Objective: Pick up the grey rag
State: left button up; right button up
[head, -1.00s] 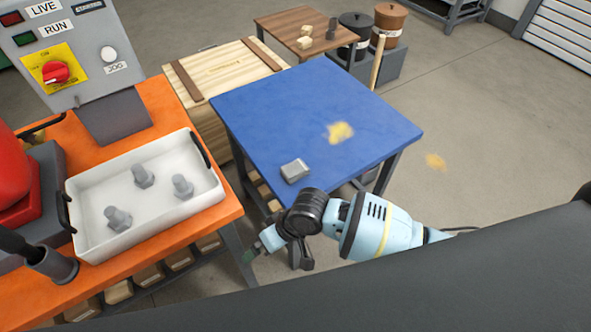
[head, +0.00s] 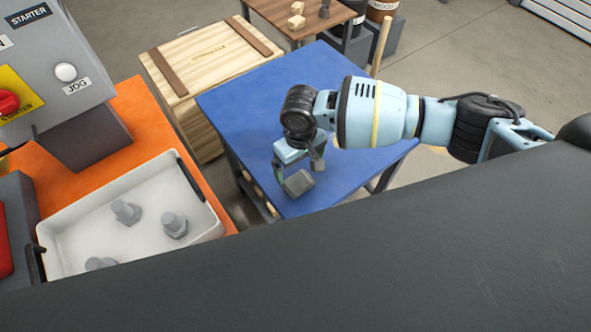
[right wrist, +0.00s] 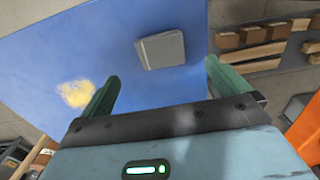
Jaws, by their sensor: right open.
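The grey rag (head: 299,183) is a small folded square lying on the blue table (head: 240,110) near its front edge. It also shows in the right wrist view (right wrist: 161,49), beyond the fingertips and roughly between them. My right gripper (head: 299,172) is over the front part of the table, close to the rag. In the right wrist view its two green fingers (right wrist: 158,82) are spread apart with nothing between them. Whether a fingertip touches the rag cannot be told. My left gripper is not in view.
A white tray (head: 62,214) with several grey bolts stands on the orange bench (head: 125,100) at the left, beside a grey control box (head: 40,60). A yellow stain (right wrist: 76,93) marks the tabletop.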

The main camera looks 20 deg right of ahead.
aim_at(300, 180)
jog(key=shift+s+f, duration=0.1)
jog(key=shift+s, duration=0.15)
jog(key=shift+s+f, duration=0.15)
jog(key=shift+f, duration=1)
jog(key=shift+w+f, duration=0.15)
jog(key=shift+w, duration=0.05)
jog(key=f, duration=0.3)
jog(key=f+b, duration=0.1)
jog(key=f, duration=0.1)
jog(key=shift+w+d, duration=0.1)
jog(key=shift+w, duration=0.15)
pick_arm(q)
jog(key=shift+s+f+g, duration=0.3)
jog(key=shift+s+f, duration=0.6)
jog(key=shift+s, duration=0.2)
pick_arm(e)
jog(key=shift+r, duration=0.1)
jog(key=c, duration=1)
